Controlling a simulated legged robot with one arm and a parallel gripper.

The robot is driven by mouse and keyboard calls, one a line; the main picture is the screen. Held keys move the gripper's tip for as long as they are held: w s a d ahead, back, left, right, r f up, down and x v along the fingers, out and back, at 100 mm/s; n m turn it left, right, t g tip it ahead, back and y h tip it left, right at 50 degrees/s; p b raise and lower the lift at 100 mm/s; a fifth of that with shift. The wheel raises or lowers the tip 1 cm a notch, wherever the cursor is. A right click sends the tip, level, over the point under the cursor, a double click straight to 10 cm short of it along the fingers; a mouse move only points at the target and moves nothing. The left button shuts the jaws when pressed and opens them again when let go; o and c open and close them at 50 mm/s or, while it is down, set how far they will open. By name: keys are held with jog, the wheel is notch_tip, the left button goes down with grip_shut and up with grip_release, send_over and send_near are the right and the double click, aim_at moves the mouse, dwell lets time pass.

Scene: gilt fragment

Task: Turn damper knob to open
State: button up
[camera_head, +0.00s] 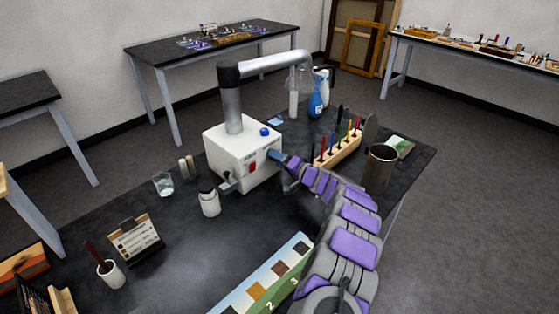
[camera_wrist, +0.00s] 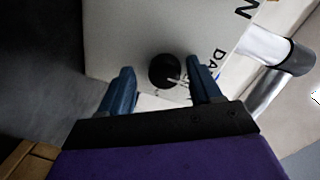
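The damper knob is a round black knob (camera_wrist: 164,71) with a pale pointer line, on a white panel with partly visible lettering starting "DA". The panel belongs to the white extractor box (camera_head: 228,150) with a grey pipe arm. My gripper (camera_wrist: 161,88) is open, with one blue finger on each side of the knob, the right one closer. I cannot tell whether either finger touches it. In the head view, my gripper (camera_head: 277,158) is at the box's right side, and the knob is not clearly visible there.
The box also carries a blue button (camera_head: 264,132) and a red switch (camera_head: 252,167). A white bottle (camera_head: 209,200) stands before the box. The table's front middle is mostly clear.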

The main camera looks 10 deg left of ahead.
jog(key=shift+d+r, duration=0.1)
jog(key=shift+r, duration=0.05)
jog(key=p+v, duration=0.3)
jog(key=v, duration=1.4)
jog(key=shift+p, duration=0.4)
